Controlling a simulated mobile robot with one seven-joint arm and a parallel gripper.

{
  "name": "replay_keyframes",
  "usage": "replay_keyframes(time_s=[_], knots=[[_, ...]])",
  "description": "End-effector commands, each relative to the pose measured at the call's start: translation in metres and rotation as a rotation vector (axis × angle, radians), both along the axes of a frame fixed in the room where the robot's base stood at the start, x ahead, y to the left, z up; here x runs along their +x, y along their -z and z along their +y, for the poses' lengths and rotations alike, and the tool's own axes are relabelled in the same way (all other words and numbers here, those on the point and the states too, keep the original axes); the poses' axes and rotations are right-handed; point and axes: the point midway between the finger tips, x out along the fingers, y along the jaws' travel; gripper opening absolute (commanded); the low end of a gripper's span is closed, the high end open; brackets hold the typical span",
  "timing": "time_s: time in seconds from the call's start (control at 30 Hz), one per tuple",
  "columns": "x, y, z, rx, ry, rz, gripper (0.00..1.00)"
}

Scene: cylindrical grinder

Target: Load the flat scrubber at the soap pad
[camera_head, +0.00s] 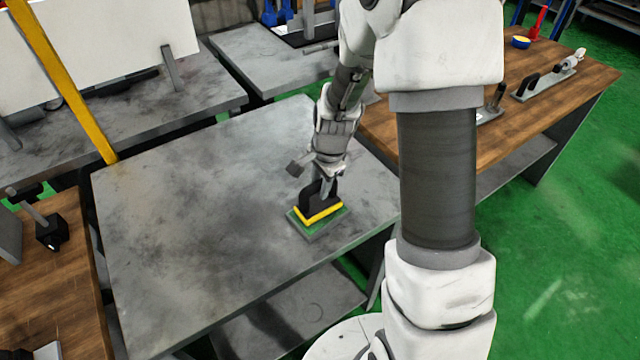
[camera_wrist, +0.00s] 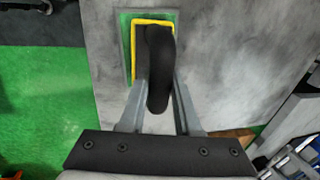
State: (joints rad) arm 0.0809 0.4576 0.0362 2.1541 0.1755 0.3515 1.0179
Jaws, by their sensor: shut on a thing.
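The flat scrubber has a black handle (camera_head: 318,192) and a yellow-edged base (camera_head: 321,214). It sits on or just over the green soap pad (camera_head: 300,224), which lies on the grey metal table; whether they touch I cannot tell. My gripper (camera_head: 325,178) is shut on the scrubber's handle from above. In the wrist view, the fingers of my gripper (camera_wrist: 157,105) are on both sides of the black handle (camera_wrist: 158,70). The yellow base (camera_wrist: 135,50) is within the green pad's outline (camera_wrist: 125,22), toward its right side.
The grey table (camera_head: 180,210) is bare to the left of the pad. A wooden bench (camera_head: 550,85) at the right bears a long tool (camera_head: 545,82) and a blue bowl (camera_head: 521,42). A yellow post (camera_head: 65,80) rises at the back left.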

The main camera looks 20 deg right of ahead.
Motion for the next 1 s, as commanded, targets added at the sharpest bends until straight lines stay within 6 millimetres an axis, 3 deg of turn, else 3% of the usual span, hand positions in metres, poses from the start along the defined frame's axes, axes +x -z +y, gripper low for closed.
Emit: replay_keyframes(time_s=[1.0], knots=[[0.0001, 0.0074, 0.0, 0.0, 0.0, 0.0, 0.0]])
